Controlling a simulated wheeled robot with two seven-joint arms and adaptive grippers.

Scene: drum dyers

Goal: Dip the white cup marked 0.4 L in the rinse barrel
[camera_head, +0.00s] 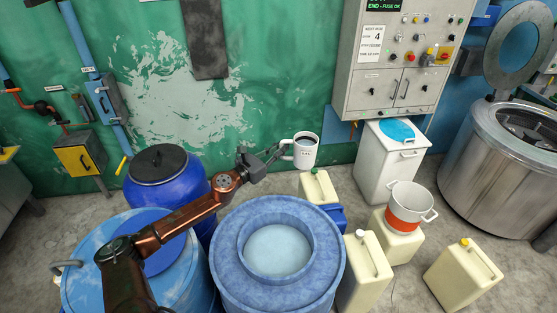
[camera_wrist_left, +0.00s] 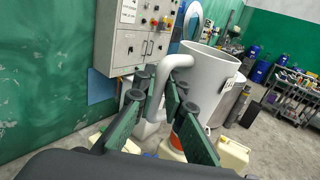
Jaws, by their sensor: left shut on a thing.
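The white cup (camera_head: 305,153) with dark marking on its side is held up in the air, roughly upright, in front of the green wall. My left gripper (camera_head: 278,151) is shut on its handle. In the left wrist view the cup (camera_wrist_left: 207,82) stands just beyond my left gripper fingers (camera_wrist_left: 162,105), with the handle between them. In the head view the cup's inside looks dark; I cannot tell what is in it. A large blue barrel (camera_head: 232,262) with a round pale opening stands below and left of the cup. No label shows which barrel is for rinsing. My right gripper is not in view.
Another blue barrel (camera_head: 75,280) stands under my left arm, and a dark-lidded blue drum (camera_head: 150,200) behind it. Cream canisters (camera_head: 372,262), a white bin (camera_head: 385,165) and an orange-banded white pot (camera_head: 406,208) stand right. A control cabinet (camera_head: 385,95) hangs behind.

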